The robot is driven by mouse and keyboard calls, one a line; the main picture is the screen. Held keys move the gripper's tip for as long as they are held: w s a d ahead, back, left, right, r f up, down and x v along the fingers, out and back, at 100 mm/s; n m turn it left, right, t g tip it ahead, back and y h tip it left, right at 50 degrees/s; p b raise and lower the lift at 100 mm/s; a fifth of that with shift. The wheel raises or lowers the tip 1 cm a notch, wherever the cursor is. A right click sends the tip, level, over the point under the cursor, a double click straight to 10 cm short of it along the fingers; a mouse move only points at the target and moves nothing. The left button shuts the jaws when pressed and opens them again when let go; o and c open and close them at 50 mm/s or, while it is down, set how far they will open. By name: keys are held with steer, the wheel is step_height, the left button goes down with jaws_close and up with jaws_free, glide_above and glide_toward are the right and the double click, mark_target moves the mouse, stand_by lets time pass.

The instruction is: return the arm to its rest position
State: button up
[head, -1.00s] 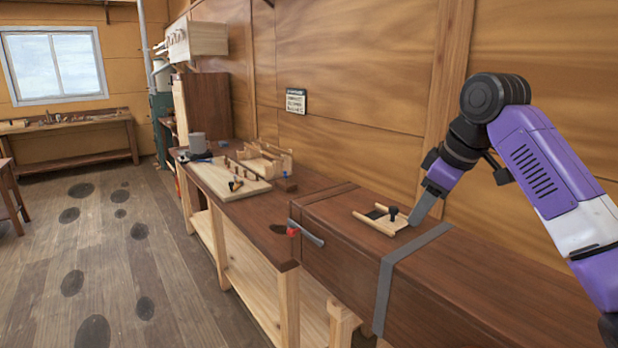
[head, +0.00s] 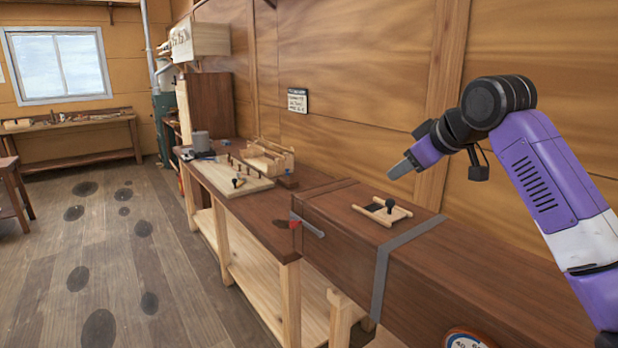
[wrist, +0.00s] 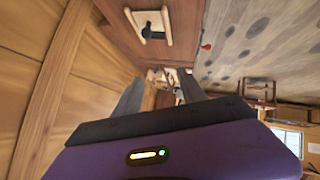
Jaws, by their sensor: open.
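My purple and black arm (head: 545,165) stands at the right of the head view, bent at a black joint. My gripper (head: 392,172) is at its left end, raised above the dark wooden chest and pointing left. In the wrist view the two grey fingers of my gripper (wrist: 160,95) are spread apart with nothing between them. A small wooden frame with a black knob (head: 382,212) lies on the chest, below and apart from my gripper. It also shows at the top of the wrist view (wrist: 150,28).
The dark chest (head: 480,275) with a grey strap (head: 385,270) runs along the wall. A workbench (head: 265,212) holds a board with pegs (head: 232,182), a wooden rack and a grey cup (head: 200,140). A red-ended item (head: 287,224) lies at the bench edge. The floor at left is open.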

steer(key=s+a+f+m+t+y, duration=0.2)
steer(key=a+f+m+t+y, duration=0.1)
steer(key=a+f+t, duration=0.3)
steer(key=s+d+f+m+t+h, duration=0.2)
steer(key=s+f+m+t+h, duration=0.3)
steer(key=s+f, duration=0.9)
steer(key=s+d+f+g, duration=0.1)
steer(key=s+f, duration=0.3)
steer(key=s, duration=1.1)
steer(key=s+d+f+g, duration=0.1)
steer(key=s+f+g, duration=0.2)
steer(key=s, duration=1.2)
steer(key=s+d+f+g+h, duration=0.1)
steer(key=s+f, duration=0.3)
steer(key=s, duration=1.1)
steer(key=shift+s+d+f+m+g, duration=0.15)
steer(key=shift+s+f+m+g, duration=0.2)
steer(key=shift+g, duration=0.25)
